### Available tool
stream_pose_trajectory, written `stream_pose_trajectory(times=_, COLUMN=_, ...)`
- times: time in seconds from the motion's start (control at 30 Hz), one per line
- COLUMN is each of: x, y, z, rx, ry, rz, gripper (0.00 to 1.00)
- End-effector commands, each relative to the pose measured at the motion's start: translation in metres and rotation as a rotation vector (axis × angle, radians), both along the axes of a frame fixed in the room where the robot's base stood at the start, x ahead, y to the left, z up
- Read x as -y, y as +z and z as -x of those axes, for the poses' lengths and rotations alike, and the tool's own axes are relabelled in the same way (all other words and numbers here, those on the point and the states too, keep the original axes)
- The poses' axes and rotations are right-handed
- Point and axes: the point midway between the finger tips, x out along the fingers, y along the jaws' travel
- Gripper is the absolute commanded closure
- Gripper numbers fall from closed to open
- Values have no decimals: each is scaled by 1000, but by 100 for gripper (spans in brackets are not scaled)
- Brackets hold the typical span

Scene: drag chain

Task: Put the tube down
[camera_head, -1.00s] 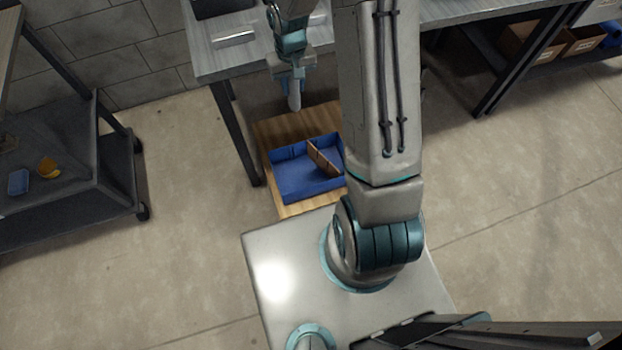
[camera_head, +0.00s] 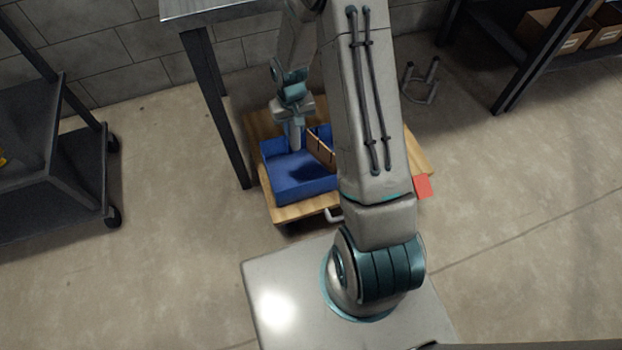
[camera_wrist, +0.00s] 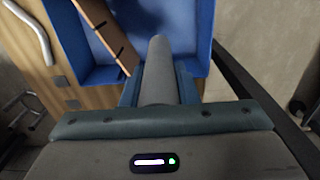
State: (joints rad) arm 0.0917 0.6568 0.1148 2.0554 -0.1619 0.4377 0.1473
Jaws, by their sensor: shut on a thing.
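My gripper (camera_head: 292,122) is shut on a grey tube (camera_head: 295,136). In the wrist view the tube (camera_wrist: 158,68) sticks out from between the fingers (camera_wrist: 158,92), pointing away from the wrist. In the head view it points down over the back of a blue tray (camera_head: 300,180). The tray (camera_wrist: 88,62) also fills the upper middle of the wrist view. A brown divider (camera_head: 320,148) with dark notches stands in the tray. I cannot tell whether the tube's tip touches the tray floor.
The tray sits on a low wooden cart top (camera_head: 290,211) with a pale handle (camera_head: 334,214). A table leg (camera_head: 215,105) stands just left of it. A dark wheeled cart (camera_head: 50,180) is at far left, with open floor between. A red piece (camera_head: 423,187) shows at right.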

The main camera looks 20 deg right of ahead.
Motion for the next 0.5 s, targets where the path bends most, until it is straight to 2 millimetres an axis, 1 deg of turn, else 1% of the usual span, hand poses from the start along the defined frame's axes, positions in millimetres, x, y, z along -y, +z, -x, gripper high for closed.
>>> stream_pose_trajectory(times=0.03, x=0, y=-26, z=0, rx=-1, ry=1, rz=0, gripper=99)
stream_pose_trajectory(times=0.1, x=0, y=-42, z=1, rx=-1, ry=1, rz=1, gripper=99)
stream_pose_trajectory(times=0.2, x=0, y=-59, z=1, rx=-1, ry=1, rz=2, gripper=99)
stream_pose_trajectory(times=0.5, x=0, y=-84, z=1, rx=-1, ry=0, rz=2, gripper=99)
